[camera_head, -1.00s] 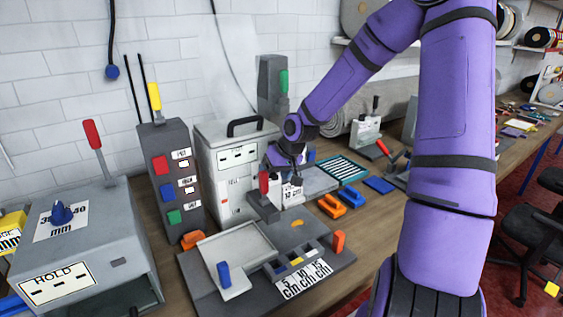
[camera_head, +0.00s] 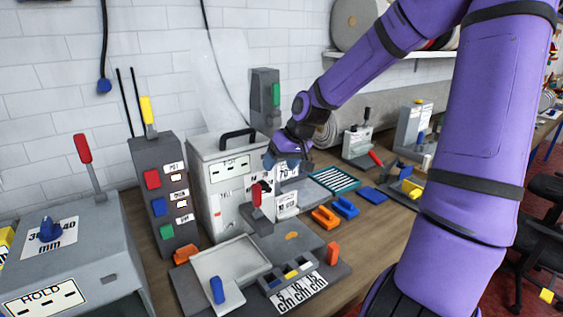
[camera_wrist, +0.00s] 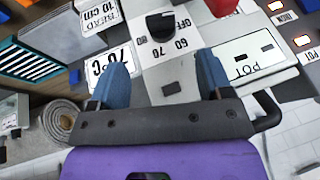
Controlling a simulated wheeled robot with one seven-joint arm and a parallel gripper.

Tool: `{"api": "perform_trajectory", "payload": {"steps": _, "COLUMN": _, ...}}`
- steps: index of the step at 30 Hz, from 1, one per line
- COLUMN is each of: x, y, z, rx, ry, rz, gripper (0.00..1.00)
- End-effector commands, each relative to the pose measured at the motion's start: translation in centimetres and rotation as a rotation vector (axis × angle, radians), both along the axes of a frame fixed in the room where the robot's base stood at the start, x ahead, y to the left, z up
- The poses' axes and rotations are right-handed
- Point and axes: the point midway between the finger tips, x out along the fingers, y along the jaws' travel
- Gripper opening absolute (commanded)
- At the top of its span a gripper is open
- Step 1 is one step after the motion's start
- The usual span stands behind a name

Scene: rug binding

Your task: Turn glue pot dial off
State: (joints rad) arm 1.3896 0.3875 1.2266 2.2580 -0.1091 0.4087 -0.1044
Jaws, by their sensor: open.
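The glue pot is a pale box (camera_head: 215,180) with a black handle on its lid, standing near the wall in the head view. Its front panel, marked POT, shows upside down in the wrist view (camera_wrist: 250,62). The dial is a black knob (camera_wrist: 160,26) beside the printed marks 80, 70, 60 and OFF; its exact setting is hard to tell. My gripper (camera_wrist: 163,75) has two blue fingers spread apart with nothing between them. The knob lies beyond the fingertips, roughly centred between them and apart from them. In the head view my gripper (camera_head: 286,163) is at the pot's right front.
A red-handled lever (camera_head: 256,196) stands close in front of the pot. A grey button tower (camera_head: 165,195) is to its left. A sign reading 70 °C (camera_wrist: 108,68) is beside one finger. Orange and blue clips (camera_head: 326,217) lie on the bench to the right.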

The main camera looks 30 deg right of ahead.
Motion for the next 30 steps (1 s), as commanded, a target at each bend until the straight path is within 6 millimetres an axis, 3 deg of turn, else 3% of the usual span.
{"api": "perform_trajectory", "payload": {"steps": 13, "x": -0.2, "y": -0.1, "z": 0.4, "rx": 0.000, "ry": 0.001, "rz": 0.000, "gripper": 0.70}}
{"api": "perform_trajectory", "payload": {"steps": 22, "x": 0.3, "y": 0.4, "z": 0.6, "rx": -0.047, "ry": 0.047, "rz": 0.014, "gripper": 0.01}}
{"api": "perform_trajectory", "payload": {"steps": 30, "x": 1.0, "y": 1.5, "z": 3.2, "rx": -0.129, "ry": 0.101, "rz": 0.033, "gripper": 0.00}}
